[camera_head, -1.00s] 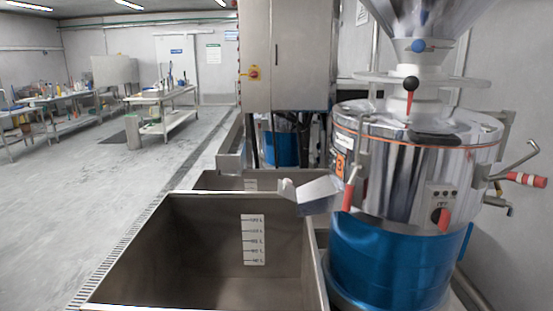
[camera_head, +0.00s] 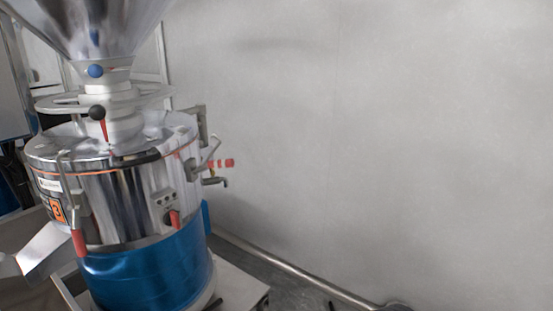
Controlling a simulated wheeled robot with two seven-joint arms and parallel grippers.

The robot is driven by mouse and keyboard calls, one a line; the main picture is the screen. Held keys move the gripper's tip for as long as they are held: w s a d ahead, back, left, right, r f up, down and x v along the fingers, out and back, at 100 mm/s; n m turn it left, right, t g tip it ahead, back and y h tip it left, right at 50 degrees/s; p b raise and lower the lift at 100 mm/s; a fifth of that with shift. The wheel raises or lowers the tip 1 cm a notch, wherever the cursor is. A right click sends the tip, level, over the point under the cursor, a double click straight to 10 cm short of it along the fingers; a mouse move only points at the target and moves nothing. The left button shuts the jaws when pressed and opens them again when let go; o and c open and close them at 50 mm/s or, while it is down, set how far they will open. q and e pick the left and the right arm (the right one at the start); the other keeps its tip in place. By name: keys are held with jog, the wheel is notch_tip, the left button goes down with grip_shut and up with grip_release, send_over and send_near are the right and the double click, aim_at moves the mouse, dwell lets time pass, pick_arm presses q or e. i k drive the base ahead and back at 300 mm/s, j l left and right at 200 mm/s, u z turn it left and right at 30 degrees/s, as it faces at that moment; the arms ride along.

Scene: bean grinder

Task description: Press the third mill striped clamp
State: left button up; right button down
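The mill (camera_head: 120,205) stands on the left of the head view. It has a shiny metal drum, a blue lower part and an orange label with the number 3 (camera_head: 57,211). A red and white striped clamp handle (camera_head: 222,163) sticks out to the right from the mill's right side, near the grey wall. Another clamp with a red handle (camera_head: 79,243) hangs down at the front left of the drum. Neither of my grippers is in view.
A steel hopper (camera_head: 85,25) sits on top of the mill, with a black-knobbed lever (camera_head: 98,113) below it. A metal chute (camera_head: 47,252) juts out at lower left. The grey wall (camera_head: 380,130) fills the right side. A pipe (camera_head: 300,272) runs along its foot.

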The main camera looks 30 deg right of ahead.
aim_at(225, 164)
jog(key=z, duration=0.75)
